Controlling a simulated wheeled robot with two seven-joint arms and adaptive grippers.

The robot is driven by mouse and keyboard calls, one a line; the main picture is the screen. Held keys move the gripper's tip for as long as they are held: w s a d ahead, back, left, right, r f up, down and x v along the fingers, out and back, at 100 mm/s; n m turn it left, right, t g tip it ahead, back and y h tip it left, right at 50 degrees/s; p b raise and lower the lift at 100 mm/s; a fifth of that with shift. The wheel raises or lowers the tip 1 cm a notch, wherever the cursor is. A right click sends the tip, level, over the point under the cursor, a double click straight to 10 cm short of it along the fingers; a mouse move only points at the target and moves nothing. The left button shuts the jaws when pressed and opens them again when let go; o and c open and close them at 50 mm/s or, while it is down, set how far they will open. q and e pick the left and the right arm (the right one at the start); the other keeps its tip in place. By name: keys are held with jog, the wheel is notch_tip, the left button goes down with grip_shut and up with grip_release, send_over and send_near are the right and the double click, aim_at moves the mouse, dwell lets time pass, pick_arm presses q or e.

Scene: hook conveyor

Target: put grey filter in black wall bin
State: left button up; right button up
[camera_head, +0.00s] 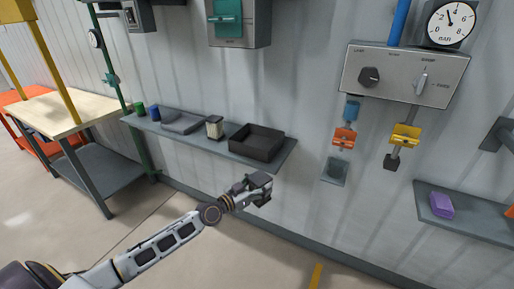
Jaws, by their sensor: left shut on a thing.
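The black wall bin (257,141) is an open-topped box on the right part of the grey wall shelf. My left gripper (262,189) is in front of the shelf and appears below the bin in the picture, apart from it. It is shut on a small grey thing (260,179), which looks like the grey filter; the fingers hide much of it. My right gripper is not in view.
The shelf also holds a grey tray (183,122), a cream canister with a dark lid (214,127) and green and blue cups. A control panel (404,76) with valves hangs to the right. A purple block (441,205) lies on the right shelf (470,222).

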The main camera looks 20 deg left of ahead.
pick_arm(q)
jog(key=s+f+n+t+y, duration=0.1)
jog(key=s+f+y, duration=0.3)
jog(key=s+f, duration=0.4)
jog(key=shift+s+n, duration=0.9)
jog(key=shift+s, duration=1)
jog(key=shift+s+d+f+t, duration=0.1)
jog(key=shift+t, duration=0.2)
jog(key=shift+d+n+y, duration=0.1)
jog(key=shift+n+y, duration=0.5)
jog(key=shift+y, duration=0.3)
